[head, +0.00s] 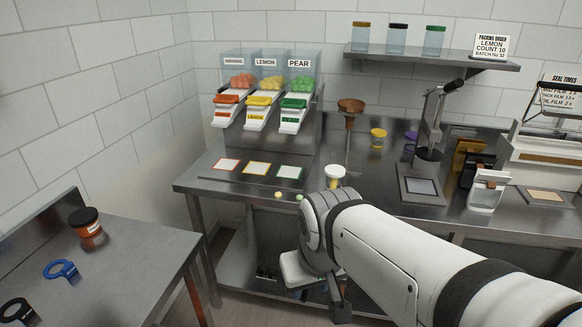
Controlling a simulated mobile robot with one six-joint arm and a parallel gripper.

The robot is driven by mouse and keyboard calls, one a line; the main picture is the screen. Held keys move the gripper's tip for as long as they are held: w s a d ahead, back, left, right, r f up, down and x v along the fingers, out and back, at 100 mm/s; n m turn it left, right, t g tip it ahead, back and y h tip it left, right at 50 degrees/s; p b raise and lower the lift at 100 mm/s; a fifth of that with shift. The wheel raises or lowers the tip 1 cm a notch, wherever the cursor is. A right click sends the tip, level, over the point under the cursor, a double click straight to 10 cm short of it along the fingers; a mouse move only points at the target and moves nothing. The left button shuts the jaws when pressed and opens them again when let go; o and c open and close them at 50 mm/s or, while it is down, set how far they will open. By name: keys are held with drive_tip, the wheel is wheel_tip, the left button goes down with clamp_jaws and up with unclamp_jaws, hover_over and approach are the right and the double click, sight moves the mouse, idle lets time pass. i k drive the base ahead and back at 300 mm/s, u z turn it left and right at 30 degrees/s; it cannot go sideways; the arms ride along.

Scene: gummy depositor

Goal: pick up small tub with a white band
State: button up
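A small pale tub with a white band (334,178) stands upright near the front edge of the steel counter (225,188), just behind my arm's wrist in the head view. My gripper (338,302) seems to be below and in front of the counter edge, pointing down. It is small and dark here, and its fingers cannot be made out. It is apart from the tub.
A yellow tub (378,139) and a purple tub (411,142) stand farther back. A brown funnel stand (351,120) and a press (430,145) are nearby. Two small gummies lie at the front edge. A side table (130,250) holds a dark-lidded jar (88,227).

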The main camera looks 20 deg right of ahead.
sight(332, 184)
drive_tip(key=z, duration=0.05)
drive_tip(key=i, duration=1)
drive_tip(key=u, duration=0.1)
